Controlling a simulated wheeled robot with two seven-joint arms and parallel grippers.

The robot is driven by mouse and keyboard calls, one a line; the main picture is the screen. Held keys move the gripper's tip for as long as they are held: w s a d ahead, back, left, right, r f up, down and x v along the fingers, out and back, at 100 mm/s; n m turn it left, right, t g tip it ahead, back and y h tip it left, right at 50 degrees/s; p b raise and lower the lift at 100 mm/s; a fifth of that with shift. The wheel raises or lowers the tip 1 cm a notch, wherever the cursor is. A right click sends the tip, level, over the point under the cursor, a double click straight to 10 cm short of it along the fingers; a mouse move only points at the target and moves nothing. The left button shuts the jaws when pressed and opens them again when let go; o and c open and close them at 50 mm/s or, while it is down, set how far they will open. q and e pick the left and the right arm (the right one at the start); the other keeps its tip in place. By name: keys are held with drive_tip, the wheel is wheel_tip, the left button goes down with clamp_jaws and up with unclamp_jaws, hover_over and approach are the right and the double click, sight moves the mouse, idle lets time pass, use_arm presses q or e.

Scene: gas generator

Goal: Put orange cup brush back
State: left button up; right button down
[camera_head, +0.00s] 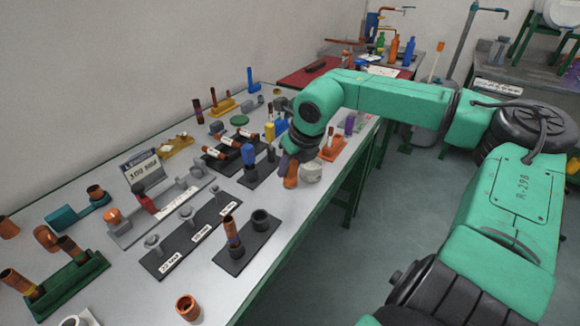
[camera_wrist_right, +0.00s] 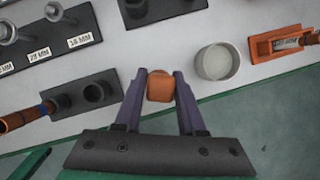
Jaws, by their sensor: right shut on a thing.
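My right gripper (camera_head: 288,172) reaches over the front edge of the long grey table. Its fingers, also seen in the right wrist view (camera_wrist_right: 160,90), are shut on an orange-brown piece (camera_wrist_right: 160,86), which I take for the orange cup brush. In the head view the orange piece (camera_head: 291,178) hangs below the fingers. The gripper hides part of it, and its bristles do not show. A black base (camera_head: 235,258) holds a dark cup (camera_head: 262,219) and a copper and blue tool (camera_head: 232,232). My left gripper is out of view.
A round pale cup (camera_wrist_right: 217,62) stands right of the held piece. An orange tray (camera_wrist_right: 290,42) is further right. A black plate with labelled grey posts (camera_head: 165,258) and a green rack (camera_head: 70,285) stand left. The front left tabletop has some free room.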

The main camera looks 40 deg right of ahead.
idle(0.3)
drive_tip(key=shift+f+b, duration=2.65)
drive_tip(key=shift+f, duration=0.05)
drive_tip(key=shift+c, duration=2.1)
unclamp_jaws()
drive_tip(key=shift+r, duration=0.1)
